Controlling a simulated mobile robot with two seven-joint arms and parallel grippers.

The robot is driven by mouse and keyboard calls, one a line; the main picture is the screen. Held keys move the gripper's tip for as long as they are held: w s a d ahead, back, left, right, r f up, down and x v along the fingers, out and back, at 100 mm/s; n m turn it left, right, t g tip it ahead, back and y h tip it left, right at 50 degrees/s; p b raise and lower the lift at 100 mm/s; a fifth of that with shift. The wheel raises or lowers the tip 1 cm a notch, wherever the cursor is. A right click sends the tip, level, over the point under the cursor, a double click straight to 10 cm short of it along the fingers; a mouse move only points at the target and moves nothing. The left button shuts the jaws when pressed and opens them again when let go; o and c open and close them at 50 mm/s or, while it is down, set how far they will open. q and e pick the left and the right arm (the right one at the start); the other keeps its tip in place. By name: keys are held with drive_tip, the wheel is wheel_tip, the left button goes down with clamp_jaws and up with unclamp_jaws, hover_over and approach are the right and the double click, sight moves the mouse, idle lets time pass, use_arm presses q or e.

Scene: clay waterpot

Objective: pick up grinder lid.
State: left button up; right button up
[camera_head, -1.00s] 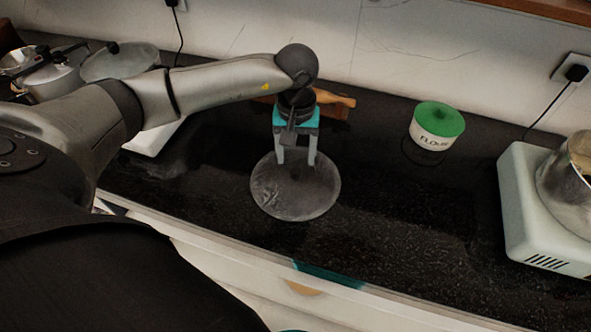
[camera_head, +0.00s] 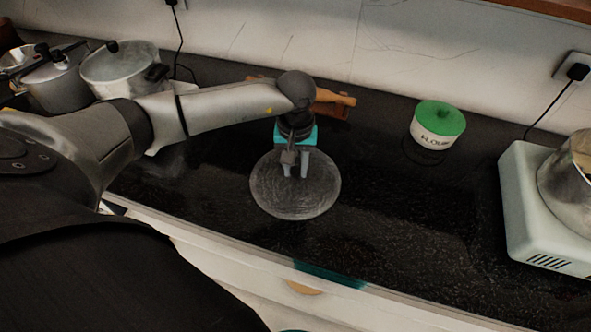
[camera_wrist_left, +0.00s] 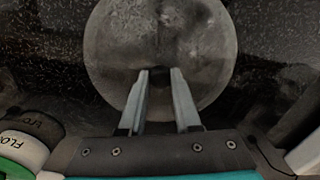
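The grinder lid, a round grey disc (camera_head: 265,190), lies flat on the black counter in the middle of the head view. It also fills the upper middle of the left wrist view (camera_wrist_left: 110,45). My left gripper (camera_head: 296,175) points down over the lid's middle. In the left wrist view its two fingers (camera_wrist_left: 160,75) are partly closed, with a narrow gap between the tips. A dark spot shows at the lid's middle beyond the tips. I cannot tell whether the fingers touch a knob there. My right gripper is not in view.
A white flour jar with a green lid (camera_head: 437,122) stands right of the disc. A pale appliance (camera_head: 530,215) with a metal bowl is at the right edge. Metal pots (camera_head: 118,72) stand at the back left. Wooden items (camera_head: 335,100) lie behind my gripper.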

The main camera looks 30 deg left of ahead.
use_arm(q)
clamp_jaws()
drive_tip(key=shift+r, duration=0.15)
